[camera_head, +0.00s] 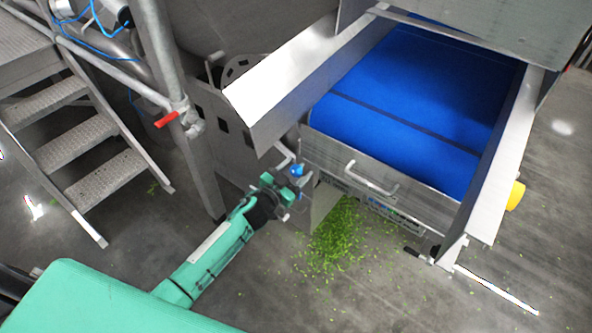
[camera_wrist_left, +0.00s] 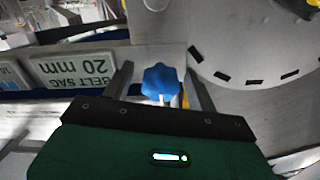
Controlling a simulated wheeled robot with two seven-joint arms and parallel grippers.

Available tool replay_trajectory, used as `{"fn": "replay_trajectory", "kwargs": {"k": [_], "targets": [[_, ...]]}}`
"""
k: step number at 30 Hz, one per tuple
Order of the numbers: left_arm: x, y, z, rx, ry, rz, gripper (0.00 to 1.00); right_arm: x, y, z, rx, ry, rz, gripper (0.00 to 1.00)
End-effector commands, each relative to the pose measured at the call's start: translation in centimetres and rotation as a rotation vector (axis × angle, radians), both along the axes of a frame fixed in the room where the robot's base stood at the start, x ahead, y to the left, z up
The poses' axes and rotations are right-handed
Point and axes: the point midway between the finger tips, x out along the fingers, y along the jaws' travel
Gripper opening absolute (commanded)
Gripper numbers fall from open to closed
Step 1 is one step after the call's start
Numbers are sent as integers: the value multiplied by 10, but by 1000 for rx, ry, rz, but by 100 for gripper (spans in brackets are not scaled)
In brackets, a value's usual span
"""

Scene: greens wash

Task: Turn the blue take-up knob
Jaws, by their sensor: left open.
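The blue take-up knob (camera_wrist_left: 160,82) is a lobed blue knob in the left wrist view. It lies between the two fingers of my left gripper (camera_wrist_left: 160,88), which is open, with a gap visible on each side of the knob. In the head view the knob (camera_head: 297,170) shows small beside the conveyor's near left corner, at the end of my green left arm. My left gripper (camera_head: 284,188) is there next to it, its fingers partly hidden. My right gripper is in neither view.
A blue conveyor belt (camera_head: 420,95) runs between metal side walls. A "BELT SAG 20 mm" plate (camera_wrist_left: 85,66) is left of the knob. A handle (camera_head: 370,182) sits on the conveyor's front. Green scraps (camera_head: 338,238) lie on the floor; metal steps (camera_head: 85,140) stand left.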

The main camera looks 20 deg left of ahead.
Motion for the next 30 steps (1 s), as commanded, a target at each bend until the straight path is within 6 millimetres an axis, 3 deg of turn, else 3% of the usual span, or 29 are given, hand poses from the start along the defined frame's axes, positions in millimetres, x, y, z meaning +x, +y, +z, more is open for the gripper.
{"fn": "replay_trajectory", "kwargs": {"k": [3,9,10,20,30], "targets": [[0,0,0,0,0,0,54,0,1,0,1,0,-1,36],[0,0,0,0,0,0,15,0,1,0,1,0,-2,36],[0,0,0,0,-1,0,14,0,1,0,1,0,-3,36],[0,0,0,40,-15,-1,14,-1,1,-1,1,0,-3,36],[0,0,0,255,-96,-1,14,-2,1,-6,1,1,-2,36]]}}
